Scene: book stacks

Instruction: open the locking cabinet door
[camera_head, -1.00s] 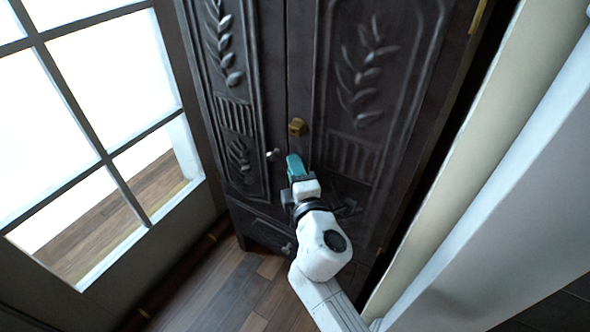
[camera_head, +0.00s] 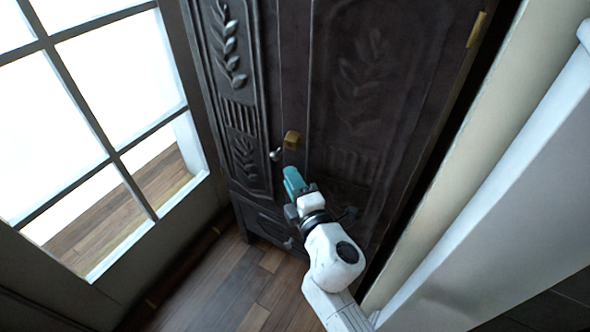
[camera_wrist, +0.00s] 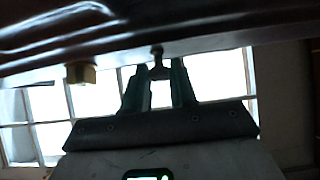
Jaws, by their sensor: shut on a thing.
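The dark carved cabinet has a left door (camera_head: 241,110) and a right door (camera_head: 365,95). The right door stands slightly out from the left one. A brass lock piece (camera_head: 291,140) is on the right door's free edge, and it also shows in the wrist view (camera_wrist: 80,73). A small silver knob (camera_head: 275,155) is on the left door. My gripper (camera_head: 291,178), with teal fingers, is at the right door just below the brass piece. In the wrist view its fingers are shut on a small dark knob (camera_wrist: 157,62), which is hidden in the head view.
A window (camera_head: 100,130) with dark bars stands at the left. A pale wall or panel (camera_head: 480,190) is close on the right of the cabinet and my arm. Bare wooden floor (camera_head: 225,285) lies in front of the cabinet.

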